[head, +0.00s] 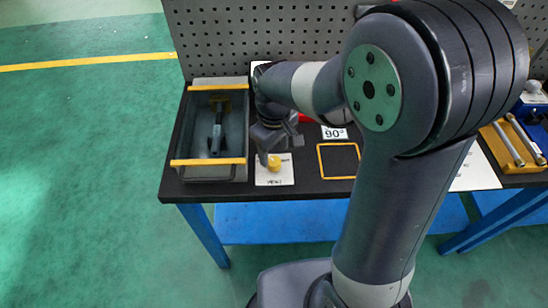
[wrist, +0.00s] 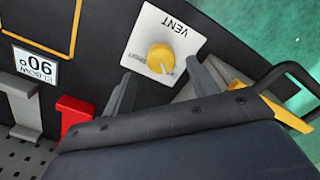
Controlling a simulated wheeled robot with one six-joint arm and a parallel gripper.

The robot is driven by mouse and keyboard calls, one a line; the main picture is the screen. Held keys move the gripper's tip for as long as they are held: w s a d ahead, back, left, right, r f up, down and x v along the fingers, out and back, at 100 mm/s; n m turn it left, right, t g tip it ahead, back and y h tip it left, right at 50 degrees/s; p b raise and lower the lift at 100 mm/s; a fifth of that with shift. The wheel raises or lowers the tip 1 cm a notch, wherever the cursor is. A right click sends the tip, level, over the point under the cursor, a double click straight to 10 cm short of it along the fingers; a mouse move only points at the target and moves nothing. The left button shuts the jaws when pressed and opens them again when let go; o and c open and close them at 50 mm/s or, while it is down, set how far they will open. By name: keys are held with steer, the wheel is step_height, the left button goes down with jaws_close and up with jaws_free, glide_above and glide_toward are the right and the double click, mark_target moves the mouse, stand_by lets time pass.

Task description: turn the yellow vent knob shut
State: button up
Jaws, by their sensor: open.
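The yellow vent knob (head: 274,161) sits on a white plate (head: 282,180) marked VENT near the bench's front edge. My gripper (head: 275,148) is over the plate, close to the knob. In the wrist view my gripper (wrist: 158,72) has its two fingers apart, one on each side below the knob in the picture. Nothing is between the fingers. I cannot tell the height gap to the knob.
A grey tray (head: 183,172) with yellow-edged ends holds a dark tool (head: 216,135) left of the plate. A 90° elbow label (head: 334,132) and a yellow-outlined square (head: 338,177) lie to the right. A red piece (wrist: 75,113) is near my gripper. A perforated panel (head: 260,30) stands behind.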

mark_target(274, 161)
steer(key=shift+f, duration=2.15)
steer(key=shift+c, duration=0.4)
steer(key=c, duration=0.9)
